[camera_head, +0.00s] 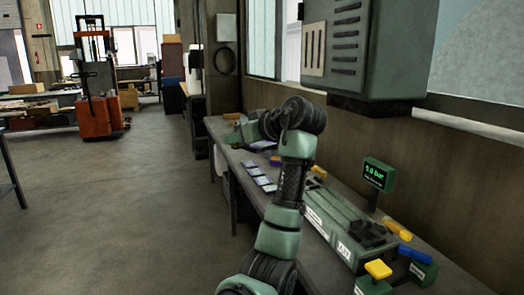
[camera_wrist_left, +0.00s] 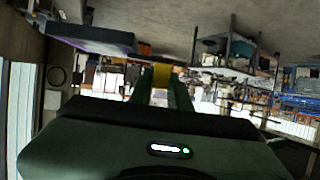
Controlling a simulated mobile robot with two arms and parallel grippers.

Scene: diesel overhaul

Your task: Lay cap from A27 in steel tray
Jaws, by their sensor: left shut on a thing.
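My left gripper (camera_head: 233,142) reaches out over the far part of the workbench, its arm rising from the bottom of the head view. In the left wrist view its two green fingers (camera_wrist_left: 162,88) are shut on a small yellow piece (camera_wrist_left: 162,73), which may be the cap. Most of the piece is hidden between the fingers. I cannot make out a steel tray or an A27 marking for certain in either view. My right gripper is not in view.
The workbench (camera_head: 240,176) runs along the right wall. Several purple-and-white cards (camera_head: 263,180) lie on it. Nearer are a green-grey fixture (camera_head: 340,222), a pressure display (camera_head: 377,174) and yellow- and blue-handled parts. A large green-grey cabinet (camera_head: 362,50) overhangs the bench. Open floor lies left.

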